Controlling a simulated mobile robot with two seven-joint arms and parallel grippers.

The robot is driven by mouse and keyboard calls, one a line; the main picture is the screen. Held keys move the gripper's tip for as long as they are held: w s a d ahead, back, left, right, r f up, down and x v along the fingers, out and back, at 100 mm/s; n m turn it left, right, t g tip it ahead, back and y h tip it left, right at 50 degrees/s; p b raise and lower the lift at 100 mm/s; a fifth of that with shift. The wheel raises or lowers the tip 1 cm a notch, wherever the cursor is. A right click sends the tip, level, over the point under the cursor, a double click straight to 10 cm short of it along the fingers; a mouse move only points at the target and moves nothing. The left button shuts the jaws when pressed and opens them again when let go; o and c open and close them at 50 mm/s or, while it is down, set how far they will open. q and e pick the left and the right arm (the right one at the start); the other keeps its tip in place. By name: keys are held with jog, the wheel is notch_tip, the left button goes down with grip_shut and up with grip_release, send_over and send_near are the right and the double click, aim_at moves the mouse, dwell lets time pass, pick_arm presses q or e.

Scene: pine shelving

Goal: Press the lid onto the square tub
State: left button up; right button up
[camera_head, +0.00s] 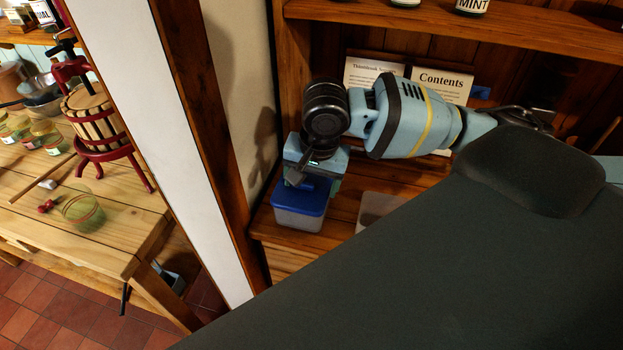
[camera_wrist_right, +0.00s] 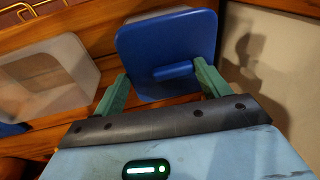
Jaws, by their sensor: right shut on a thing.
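The blue lid (camera_head: 316,190) lies over the square tub (camera_head: 297,219), a clear-walled tub on the shelf board at the left end of the bay. My right gripper (camera_head: 311,178) reaches down onto the lid from above. In the right wrist view its green fingers (camera_wrist_right: 160,88) stand either side of the raised bar on the blue lid (camera_wrist_right: 140,42), and it is shut on the lid. The lid hides most of the tub there, so I cannot tell whether it is seated all round. My left gripper is not in view.
A second translucent tub (camera_head: 373,207) stands to the right, partly hidden by my dark body. The shelf's side post (camera_head: 207,120) is close on the left. Cards (camera_head: 443,84) stand behind my arm, with a shelf above. A table with a red press (camera_head: 97,150) is farther left.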

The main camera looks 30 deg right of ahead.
jog(key=shift+f, duration=0.15)
dwell(0.3)
jog(key=o, duration=1)
jog(key=shift+r, duration=3.55)
grip_shut()
jog(key=shift+f, duration=2.65)
